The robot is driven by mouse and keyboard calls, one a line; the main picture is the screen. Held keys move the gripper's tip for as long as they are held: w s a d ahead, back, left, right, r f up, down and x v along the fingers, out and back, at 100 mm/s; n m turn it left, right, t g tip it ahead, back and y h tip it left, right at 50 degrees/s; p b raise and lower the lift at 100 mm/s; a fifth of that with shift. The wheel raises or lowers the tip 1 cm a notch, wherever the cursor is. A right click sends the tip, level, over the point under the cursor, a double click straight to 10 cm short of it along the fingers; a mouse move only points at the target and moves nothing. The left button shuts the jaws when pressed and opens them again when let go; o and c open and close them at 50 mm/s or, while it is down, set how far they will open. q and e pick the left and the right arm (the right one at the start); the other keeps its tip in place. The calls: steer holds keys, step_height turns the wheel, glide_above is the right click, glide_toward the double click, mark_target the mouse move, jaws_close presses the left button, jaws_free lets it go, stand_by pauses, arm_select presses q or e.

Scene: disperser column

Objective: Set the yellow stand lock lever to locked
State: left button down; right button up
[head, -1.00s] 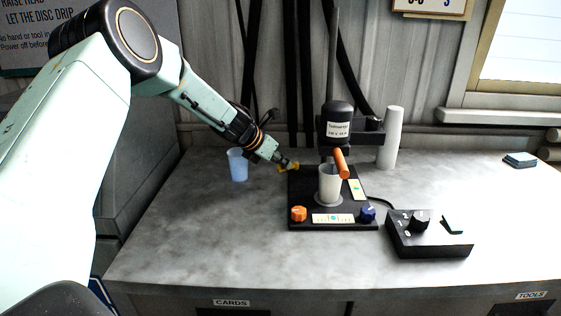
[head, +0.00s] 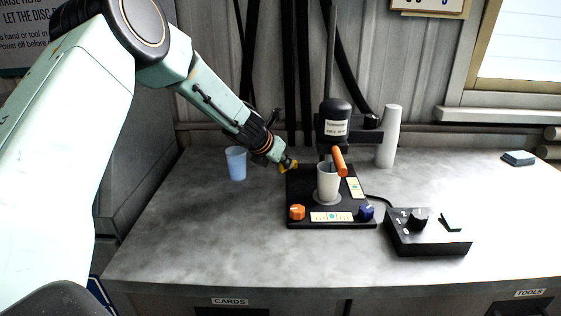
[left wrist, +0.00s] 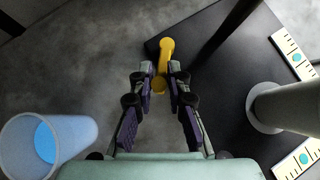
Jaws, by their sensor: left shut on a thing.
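The yellow stand lock lever (left wrist: 165,52) is at the far left corner of the black stand base (head: 330,221). In the head view only a small yellow part (head: 284,168) shows beside my gripper. My left gripper (left wrist: 160,78) has its fingertips on both sides of the lever, close to its round end, and is shut on it. It also shows in the head view (head: 290,164). The lock markings cannot be made out. My right gripper is not in view.
A blue cup (head: 236,164) stands just left of the gripper. On the base are a pale beaker (head: 328,184), an orange knob (head: 297,212) and a blue knob (head: 366,212). The disperser head (head: 335,120) has an orange handle (head: 339,161). A control box (head: 430,239) sits right.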

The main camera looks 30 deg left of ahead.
arm_select(q)
steer(key=shift+d+n+y, duration=0.35)
steer(key=shift+n+y, duration=0.25)
steer(key=shift+n, duration=0.3)
steer(key=shift+d+n+y, duration=0.3)
steer(key=shift+n+y, duration=0.2)
steer(key=shift+n, duration=0.1)
steer(key=shift+w+d+n+g+y+p, duration=0.1)
steer(key=shift+d+n+g+y+p, duration=0.2)
steer(key=shift+n+y, duration=0.3)
steer(key=shift+d+n+g+y+p, duration=0.15)
steer(key=shift+d+n+g+y, duration=0.2)
steer(key=shift+n, duration=0.45)
steer(key=shift+a, duration=0.1)
steer(key=c, duration=1.3)
jaws_free()
steer(key=shift+c, duration=0.2)
